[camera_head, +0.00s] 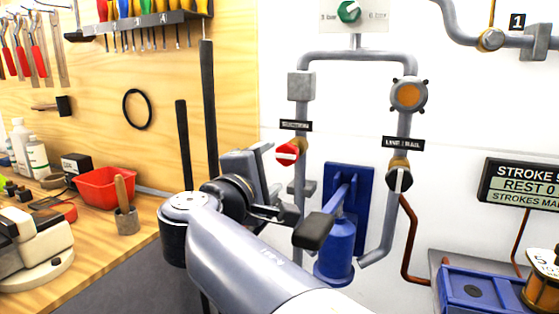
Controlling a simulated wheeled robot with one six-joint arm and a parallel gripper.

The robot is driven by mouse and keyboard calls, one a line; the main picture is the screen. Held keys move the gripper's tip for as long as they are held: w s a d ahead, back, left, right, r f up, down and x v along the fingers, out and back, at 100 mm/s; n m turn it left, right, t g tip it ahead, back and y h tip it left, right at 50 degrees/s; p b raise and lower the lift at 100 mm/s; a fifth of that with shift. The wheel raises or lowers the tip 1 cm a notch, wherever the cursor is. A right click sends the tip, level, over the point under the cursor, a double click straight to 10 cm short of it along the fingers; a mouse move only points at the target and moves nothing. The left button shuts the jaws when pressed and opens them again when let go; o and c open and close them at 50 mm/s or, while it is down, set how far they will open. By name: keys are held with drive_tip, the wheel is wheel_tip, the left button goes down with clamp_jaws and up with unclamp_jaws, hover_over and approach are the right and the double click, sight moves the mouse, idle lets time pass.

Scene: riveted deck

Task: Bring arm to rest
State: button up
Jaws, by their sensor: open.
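My arm reaches in from the bottom and bends back at the elbow. My gripper (283,212) is open, just left of a black grip (314,231). The grip appears to be the end of the lever (339,196) of a blue hand pump (335,254) on a blue wall plate (361,185). I cannot tell whether the fingers touch the grip. My arm hides part of the pump's lower area and the left pipe.
The wooden bench on the left holds a red bin (107,188), a pot with a wooden handle (126,220) and bottles (37,155). Grey pipes carry a red valve handle (286,154) and a dark one (399,180). A stroke display (520,183) hangs right, above a blue box (480,290).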

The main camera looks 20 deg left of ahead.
sight(285, 157)
drive_tip(key=shift+s, duration=1.05)
drive_tip(key=shift+w, duration=0.1)
drive_tip(key=w, duration=1)
drive_tip(key=shift+d, duration=0.35)
drive_tip(key=shift+w+r, duration=0.1)
drive_tip(key=shift+w, duration=0.25)
drive_tip(key=shift+s, duration=0.1)
